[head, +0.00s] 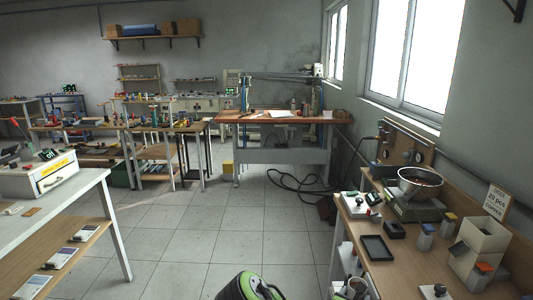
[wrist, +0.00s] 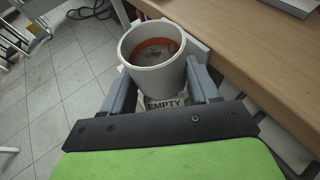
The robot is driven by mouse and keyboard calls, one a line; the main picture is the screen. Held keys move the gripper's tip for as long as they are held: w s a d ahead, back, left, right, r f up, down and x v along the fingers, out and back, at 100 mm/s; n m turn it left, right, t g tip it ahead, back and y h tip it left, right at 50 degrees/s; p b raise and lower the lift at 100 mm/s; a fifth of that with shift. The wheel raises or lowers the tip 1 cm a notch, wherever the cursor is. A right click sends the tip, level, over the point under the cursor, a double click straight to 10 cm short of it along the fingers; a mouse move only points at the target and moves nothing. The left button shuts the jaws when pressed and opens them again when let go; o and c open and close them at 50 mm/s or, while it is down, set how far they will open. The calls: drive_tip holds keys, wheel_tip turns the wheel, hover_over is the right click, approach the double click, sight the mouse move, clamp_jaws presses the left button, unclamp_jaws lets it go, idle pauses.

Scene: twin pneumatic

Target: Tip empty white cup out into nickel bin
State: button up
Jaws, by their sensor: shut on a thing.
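My gripper (wrist: 160,92) is shut on a white cup (wrist: 152,78), with one finger on each side of it. The cup's open mouth faces the wrist camera. Inside show an orange-brown band and a greyish bottom; I cannot tell whether anything lies in it. A label reading "EMPTY" (wrist: 165,104) shows just below the cup, between the fingers. The cup is beside the edge of a wooden bench (wrist: 235,50). In the head view, no bin can be read as the nickel bin. A pale open bin (head: 482,238) stands on the right bench.
On the right bench (head: 405,268) stand a scale with a metal bowl (head: 420,183), a black tray (head: 377,248), small containers (head: 425,237) and a sign reading "20 pcs COPPER" (head: 497,201). A white table (head: 85,190) stands at left.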

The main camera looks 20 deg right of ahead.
drive_tip(key=w+a+n+t+y, duration=0.1)
drive_tip(key=a+n+t+y, duration=0.1)
drive_tip(key=a, duration=0.8)
drive_tip(key=w+a+f+n+t+y+p, duration=0.1)
drive_tip(key=a+n+y, duration=0.4)
drive_tip(key=a, duration=0.6)
drive_tip(key=w+a+f+n+t+y, duration=0.1)
drive_tip(key=w+a+n+t+y, duration=0.1)
drive_tip(key=a, duration=0.9)
drive_tip(key=shift+n+t+y, duration=0.5)
drive_tip(key=shift+n+y, duration=0.4)
drive_tip(key=shift+y, duration=0.1)
